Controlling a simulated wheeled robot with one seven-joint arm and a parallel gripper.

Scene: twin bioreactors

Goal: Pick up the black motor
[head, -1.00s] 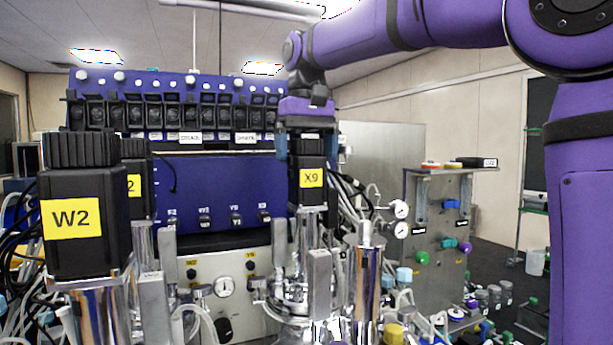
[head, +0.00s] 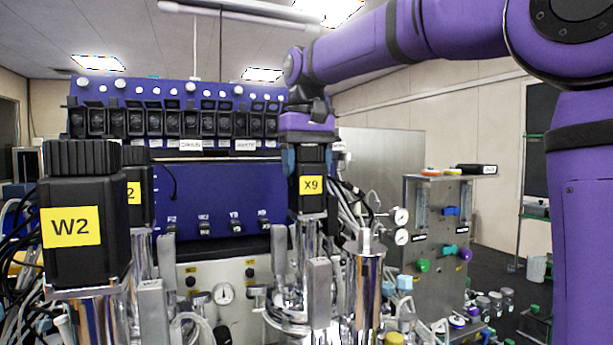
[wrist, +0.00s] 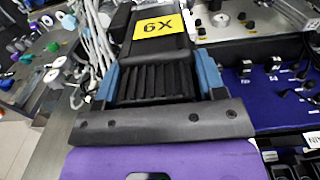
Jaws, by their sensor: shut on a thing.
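The black motor with a yellow X9 label (head: 310,202) stands upright on a shiny metal column in the middle of the head view. My gripper (head: 308,172) comes down on it from above. Its blue fingers lie on both sides of the motor's ribbed top and are shut on it. In the wrist view, the motor (wrist: 158,50) sits between the two blue fingers (wrist: 155,72), its label facing away from the palm. Its lower end is cut off there. In the head view the motor appears to rest on the column; I cannot see a gap.
Another black motor labelled W2 (head: 84,218) stands at the near left, with a similar one (head: 138,190) behind it. A blue control panel (head: 205,190) stands behind the X9 motor. Cables and metal tubes crowd around it. A grey valve panel (head: 436,225) is at the right.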

